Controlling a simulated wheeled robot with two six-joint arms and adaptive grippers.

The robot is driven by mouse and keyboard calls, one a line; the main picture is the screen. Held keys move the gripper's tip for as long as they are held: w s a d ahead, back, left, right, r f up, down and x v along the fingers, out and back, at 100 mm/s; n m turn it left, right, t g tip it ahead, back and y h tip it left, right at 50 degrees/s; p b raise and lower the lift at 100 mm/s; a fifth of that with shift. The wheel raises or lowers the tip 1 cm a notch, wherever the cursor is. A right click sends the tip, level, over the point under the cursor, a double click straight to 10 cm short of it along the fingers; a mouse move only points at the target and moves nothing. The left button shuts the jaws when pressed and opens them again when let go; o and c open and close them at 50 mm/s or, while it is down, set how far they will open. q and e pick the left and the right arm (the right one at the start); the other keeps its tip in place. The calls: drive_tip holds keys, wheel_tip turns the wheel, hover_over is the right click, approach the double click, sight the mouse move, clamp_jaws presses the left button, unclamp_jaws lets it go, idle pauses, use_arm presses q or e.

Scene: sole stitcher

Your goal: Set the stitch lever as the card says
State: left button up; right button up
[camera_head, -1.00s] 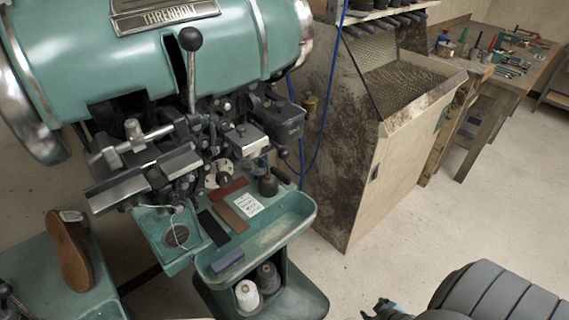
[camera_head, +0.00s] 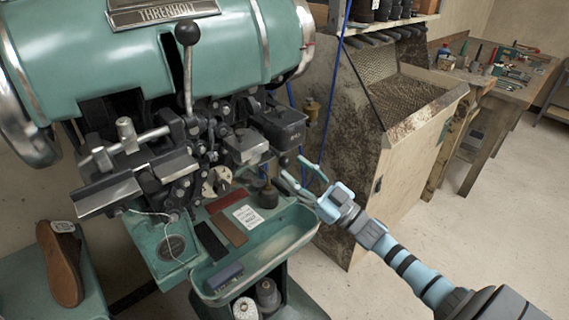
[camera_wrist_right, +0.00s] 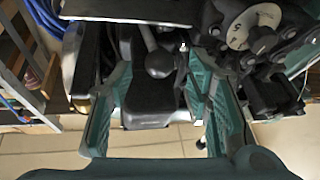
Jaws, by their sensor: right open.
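A tall lever with a black ball knob (camera_head: 187,32) stands upright at the front of the green stitching machine (camera_head: 130,50). A pale round dial (camera_head: 217,182) sits lower on the mechanism and shows larger in the right wrist view (camera_wrist_right: 240,30). A white card (camera_head: 248,216) with print too small to read lies on the green tray. My right gripper (camera_head: 293,167) is open and empty, right of the dial beside a dark box (camera_head: 283,125). In the right wrist view, a short lever with a dark ball knob (camera_wrist_right: 158,63) appears between its spread fingers; contact cannot be told. My left gripper is out of view.
A wooden bin (camera_head: 390,150) and a tool bench (camera_head: 510,80) stand at right. Open floor lies at lower right.

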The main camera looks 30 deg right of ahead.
sight(285, 160)
drive_tip(key=x, duration=0.4)
clamp_jaws()
